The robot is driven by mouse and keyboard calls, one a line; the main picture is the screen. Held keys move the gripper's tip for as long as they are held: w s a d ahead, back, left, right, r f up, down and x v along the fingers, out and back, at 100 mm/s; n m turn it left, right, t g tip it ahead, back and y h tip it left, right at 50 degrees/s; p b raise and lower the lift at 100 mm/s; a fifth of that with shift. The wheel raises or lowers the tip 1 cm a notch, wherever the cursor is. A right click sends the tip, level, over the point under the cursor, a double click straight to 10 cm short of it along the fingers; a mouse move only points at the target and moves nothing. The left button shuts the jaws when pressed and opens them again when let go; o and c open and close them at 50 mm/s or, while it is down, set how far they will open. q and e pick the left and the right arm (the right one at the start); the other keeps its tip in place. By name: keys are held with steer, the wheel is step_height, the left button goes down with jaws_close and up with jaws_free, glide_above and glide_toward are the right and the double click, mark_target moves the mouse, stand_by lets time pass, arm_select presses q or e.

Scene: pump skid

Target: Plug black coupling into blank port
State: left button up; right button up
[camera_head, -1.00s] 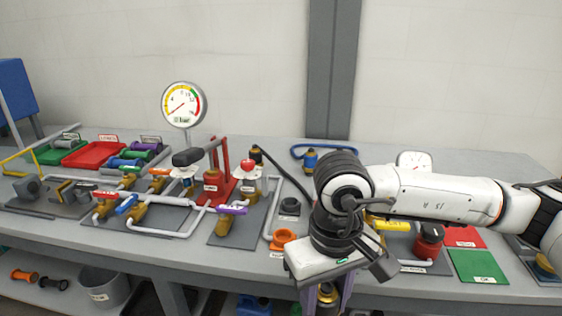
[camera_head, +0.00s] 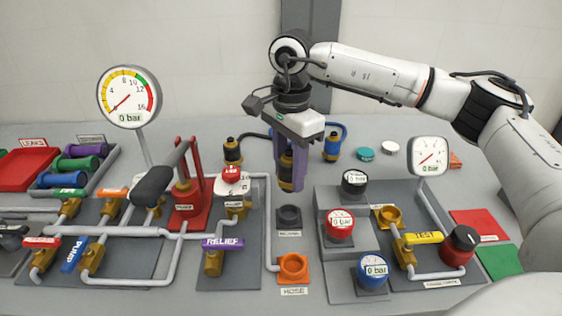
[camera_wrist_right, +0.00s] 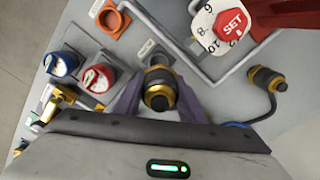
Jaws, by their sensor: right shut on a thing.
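My right gripper (camera_head: 288,178) points down with its purple fingers shut on a black coupling with gold rings (camera_head: 286,160). The held coupling (camera_wrist_right: 160,92) also shows between the fingers in the right wrist view. A black hose leads from the gripper's side to another black coupling (camera_head: 232,151), which stands at the back left. The dark blank port (camera_head: 289,216) is on the bench, below the gripper in the head view. In the right wrist view it is partly hidden behind the held coupling. The coupling is apart from the port. My left gripper is not in view.
An orange hose port (camera_head: 293,267) sits in front of the blank port. The relief valve (camera_head: 222,242) and pipes are left. A blue-hose coupling (camera_head: 332,147) stands behind.

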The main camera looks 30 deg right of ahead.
mark_target(289, 191)
steer(key=shift+s+f+b, duration=0.15)
steer(key=shift+f+b, duration=0.4)
steer(key=shift+f, duration=0.15)
step_height(289, 191, down, 2)
steer(key=shift+f+b, duration=0.2)
steer(key=shift+b, duration=0.7)
steer(key=shift+f+b, duration=0.55)
steer(key=shift+f, duration=0.25)
steer(key=shift+f+b, duration=0.5)
steer(key=shift+f, duration=0.45)
steer(key=shift+f+b, duration=0.5)
steer(key=shift+f, duration=0.3)
